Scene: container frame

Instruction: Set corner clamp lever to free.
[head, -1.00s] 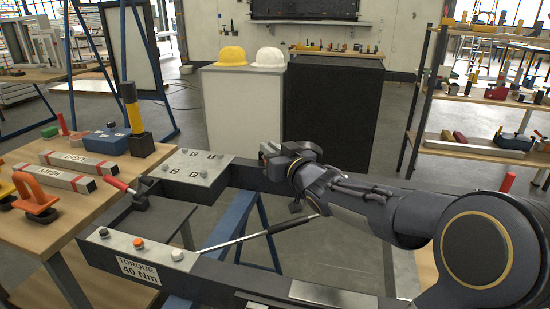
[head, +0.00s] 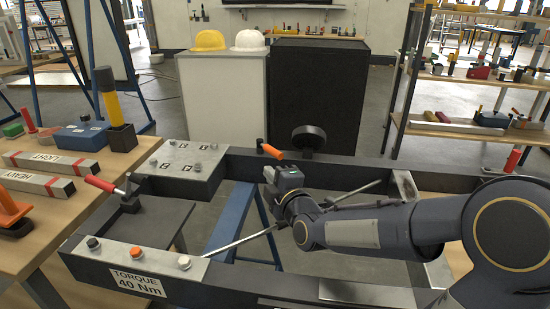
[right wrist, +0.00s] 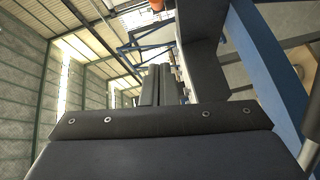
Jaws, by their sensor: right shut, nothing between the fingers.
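A red-handled lever (head: 101,184) is on a small dark clamp (head: 129,198) at the left corner of the dark frame (head: 90,256). An orange-tipped lever (head: 271,151) shows at the far beam, just behind my right gripper in the picture. My right gripper (head: 270,176) is shut and empty in front of the far beam. It looks apart from the red lever; I cannot tell if it touches the orange-tipped one. In the right wrist view, its shut fingers (right wrist: 156,85) point away, with a bit of orange (right wrist: 157,5) at the top edge. My left gripper is out of view.
A metal plate (head: 186,160) and a torque-labelled plate (head: 137,252) with several knobs lie on the frame. A black round disc (head: 308,138) stands at the far beam. A thin rod (head: 240,240) crosses the frame opening. A wooden bench (head: 95,215) with parts is at left.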

